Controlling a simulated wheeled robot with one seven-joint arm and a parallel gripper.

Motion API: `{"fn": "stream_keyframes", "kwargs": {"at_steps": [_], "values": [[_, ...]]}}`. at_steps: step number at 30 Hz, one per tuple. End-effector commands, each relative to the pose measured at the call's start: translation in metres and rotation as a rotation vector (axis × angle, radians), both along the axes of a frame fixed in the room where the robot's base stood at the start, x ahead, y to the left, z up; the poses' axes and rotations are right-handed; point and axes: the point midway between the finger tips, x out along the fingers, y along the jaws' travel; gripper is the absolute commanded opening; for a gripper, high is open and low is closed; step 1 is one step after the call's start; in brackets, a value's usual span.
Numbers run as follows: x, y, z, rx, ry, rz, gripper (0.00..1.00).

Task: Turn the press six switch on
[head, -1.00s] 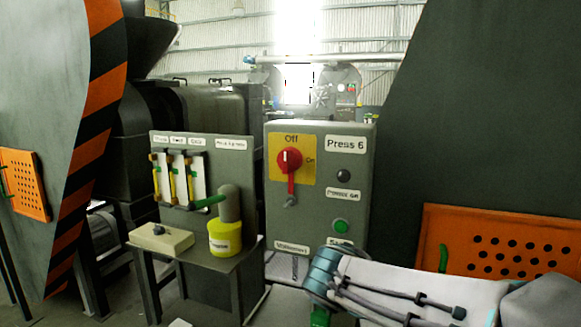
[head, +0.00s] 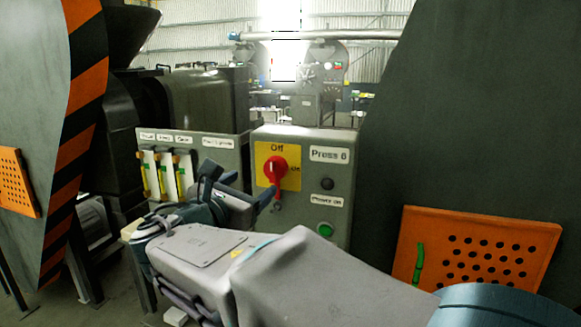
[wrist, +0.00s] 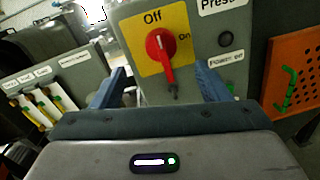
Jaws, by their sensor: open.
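The Press 6 control box (head: 340,190) stands in the middle of the head view. Its red rotary switch (head: 276,170) sits on a yellow plate (head: 292,158) marked Off at the top and On at the right. The switch handle points down in the wrist view (wrist: 163,50). My gripper (head: 243,188) is open and empty, in front of and to the left of the switch in the head view. In the wrist view its two fingers (wrist: 160,84) stand apart on either side of the switch's lower end. Contact with the handle cannot be told.
A green button (head: 325,230) and a dark lamp (head: 327,184) are on the same box. A panel with levers (head: 190,150) stands to the left. An orange perforated guard (head: 475,245) is at the right. A striped machine wall (head: 85,100) stands at the far left.

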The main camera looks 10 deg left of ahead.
Motion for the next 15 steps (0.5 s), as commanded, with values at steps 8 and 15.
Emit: {"fn": "stream_keyframes", "kwargs": {"at_steps": [8,15], "values": [[0.059,-0.01,0.002,-0.001,0.001,-0.003,0.69],[0.088,-0.015,0.001,0.001,0.001,-0.002,0.69]]}}
